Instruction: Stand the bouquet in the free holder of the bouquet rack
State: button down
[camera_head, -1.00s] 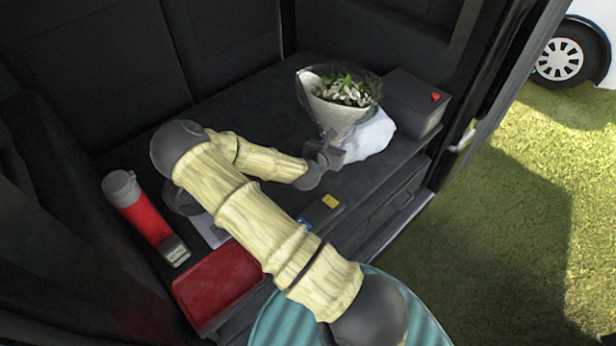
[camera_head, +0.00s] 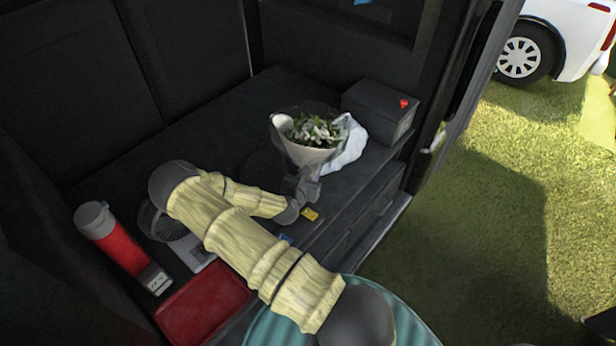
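The bouquet (camera_head: 309,140) is a cone of white and clear wrap with white flowers and green leaves. It stands upright, flowers up, over the dark shelf in the vehicle. My gripper (camera_head: 309,181) is at the lower end of the cone, below the flowers. Its fingers seem to be around the wrapped stem, but they are small and partly hidden, so I cannot tell whether they are shut on it. I cannot make out a bouquet rack or a free holder in this view.
A white crumpled cloth or bag (camera_head: 351,147) lies behind the bouquet, beside a dark box with a red button (camera_head: 378,112). A red flask (camera_head: 115,240), a small device (camera_head: 155,281) and a red tray (camera_head: 200,306) are at the left. The shelf's back left is clear.

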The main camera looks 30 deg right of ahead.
jog(key=shift+a, duration=0.1)
jog(key=shift+f, duration=0.1)
jog(key=c, duration=1)
grip_release()
jog(key=shift+c, duration=0.2)
jog(key=shift+r, duration=0.2)
jog(key=v, duration=1.2)
jog(key=shift+b, duration=0.45)
jog(key=shift+f, duration=0.15)
